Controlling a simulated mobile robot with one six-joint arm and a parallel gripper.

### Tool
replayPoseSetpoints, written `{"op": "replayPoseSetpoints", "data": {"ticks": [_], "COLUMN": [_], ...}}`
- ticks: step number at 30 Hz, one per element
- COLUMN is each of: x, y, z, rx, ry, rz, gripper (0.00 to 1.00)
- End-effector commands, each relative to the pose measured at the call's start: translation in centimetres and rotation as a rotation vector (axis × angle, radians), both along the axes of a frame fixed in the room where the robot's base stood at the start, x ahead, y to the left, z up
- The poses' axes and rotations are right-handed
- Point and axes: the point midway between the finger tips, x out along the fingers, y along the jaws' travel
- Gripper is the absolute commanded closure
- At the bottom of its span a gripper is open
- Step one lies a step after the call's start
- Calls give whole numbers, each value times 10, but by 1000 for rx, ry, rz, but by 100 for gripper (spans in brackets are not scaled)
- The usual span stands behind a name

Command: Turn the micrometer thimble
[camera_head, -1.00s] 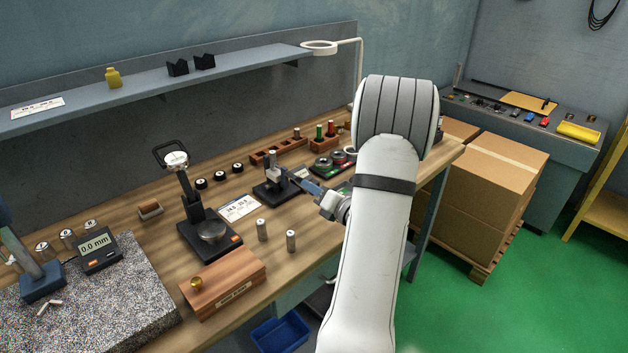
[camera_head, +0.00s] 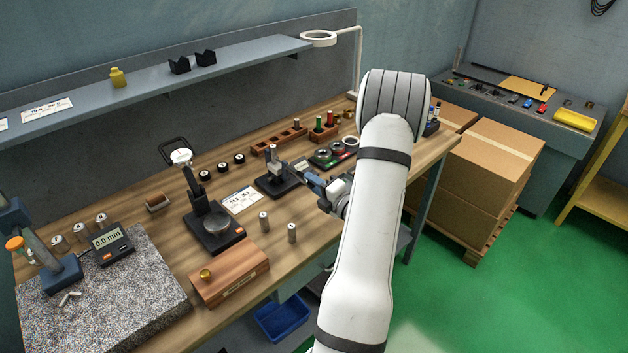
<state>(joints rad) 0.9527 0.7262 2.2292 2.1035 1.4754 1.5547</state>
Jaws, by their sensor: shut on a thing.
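The micrometer stand (camera_head: 277,183) is a small dark base with an upright clamp on the wooden bench, just left of my gripper. A silvery part shows at the top of the clamp (camera_head: 274,156). My gripper (camera_head: 306,176) reaches in from the right, its blue-grey fingers pointing left at the micrometer beside the stand. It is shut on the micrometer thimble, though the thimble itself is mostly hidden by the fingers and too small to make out. My white arm covers the bench to the right of the gripper.
A dial gauge stand (camera_head: 214,228) and a white card (camera_head: 241,199) lie to the left. Wooden racks (camera_head: 279,146) and round gauges (camera_head: 333,155) sit behind. Cardboard boxes (camera_head: 485,165) stand right.

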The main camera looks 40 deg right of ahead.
Motion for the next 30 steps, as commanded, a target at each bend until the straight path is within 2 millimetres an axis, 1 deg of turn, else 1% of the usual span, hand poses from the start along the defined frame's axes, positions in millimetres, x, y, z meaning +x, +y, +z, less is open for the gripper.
{"op": "replayPoseSetpoints", "data": {"ticks": [14, 15, 16, 24, 26, 30], "x": [0, 0, 0, -3, -8, -31], "y": [-1, -1, 0, -1, -2, -4], "z": [0, 0, 0, -1, -1, -2], "rx": [11, 11, 11, 11, 11, 11], "ry": [1, 1, 1, 1, 0, 1], "rz": [-2, -2, -2, -2, -3, -6], "gripper": [100, 74, 73, 73, 73, 73]}}
